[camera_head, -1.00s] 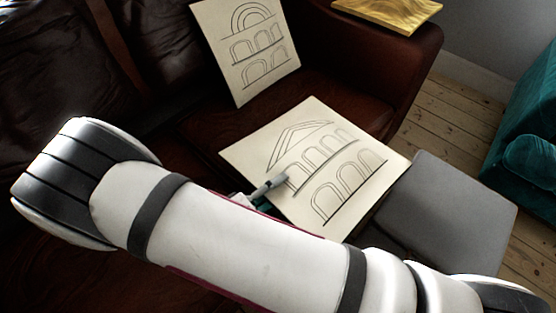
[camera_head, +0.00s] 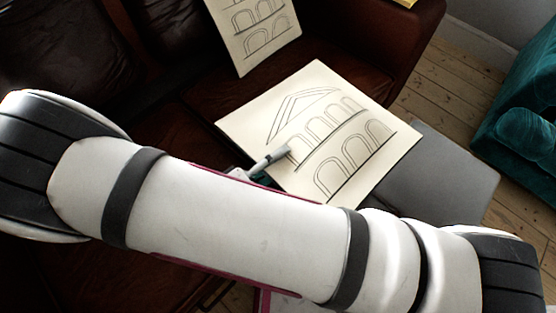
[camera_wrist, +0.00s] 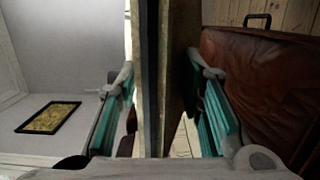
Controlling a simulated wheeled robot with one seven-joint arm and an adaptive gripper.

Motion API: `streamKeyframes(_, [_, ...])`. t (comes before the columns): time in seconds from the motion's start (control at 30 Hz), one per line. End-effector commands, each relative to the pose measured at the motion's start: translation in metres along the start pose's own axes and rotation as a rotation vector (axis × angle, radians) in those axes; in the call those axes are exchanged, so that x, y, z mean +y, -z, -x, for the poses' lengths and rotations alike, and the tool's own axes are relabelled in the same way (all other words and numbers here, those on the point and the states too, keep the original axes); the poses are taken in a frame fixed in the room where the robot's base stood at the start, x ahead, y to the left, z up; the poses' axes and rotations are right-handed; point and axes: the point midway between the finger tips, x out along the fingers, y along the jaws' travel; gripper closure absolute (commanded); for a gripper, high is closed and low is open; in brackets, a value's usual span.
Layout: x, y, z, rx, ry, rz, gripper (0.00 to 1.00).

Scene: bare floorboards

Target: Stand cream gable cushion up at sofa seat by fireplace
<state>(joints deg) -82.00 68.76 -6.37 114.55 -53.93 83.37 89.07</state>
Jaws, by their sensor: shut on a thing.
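The cream gable cushion (camera_head: 335,105), a flat square with a line-drawn gable over rows of arches, lies tilted in the head view, drawn face up, over the front of the brown leather sofa seat (camera_head: 205,98). My gripper (camera_head: 268,162) is shut on its near left edge; my white forearm hides most of the gripper. In the wrist view the cushion (camera_wrist: 175,70) stands edge-on between the teal fingers of my gripper (camera_wrist: 163,105). Whether its underside touches the seat cannot be told.
Another cream cushion (camera_head: 258,32) with arches leans on the sofa back. A gray flat-topped block (camera_head: 450,175) is beside the seat, right of the held cushion. A teal sofa (camera_head: 520,125) is at right, with bare floorboards (camera_head: 440,90) between. No fireplace is recognizable.

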Motion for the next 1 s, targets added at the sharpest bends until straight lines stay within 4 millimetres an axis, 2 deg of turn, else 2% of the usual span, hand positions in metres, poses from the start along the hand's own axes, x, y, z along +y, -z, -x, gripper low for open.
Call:
streamKeyframes(0.03, [0.011,0.0,0.0,0.0,-0.003,-0.001,1.0])
streamKeyframes(0.53, [0.075,0.0,0.0,-0.001,-0.002,-0.001,1.0])
streamKeyframes(0.7, [0.083,0.0,0.0,0.0,-0.002,-0.001,1.0])
streamKeyframes(1.0, [0.082,0.0,0.0,0.0,-0.002,0.0,1.0])
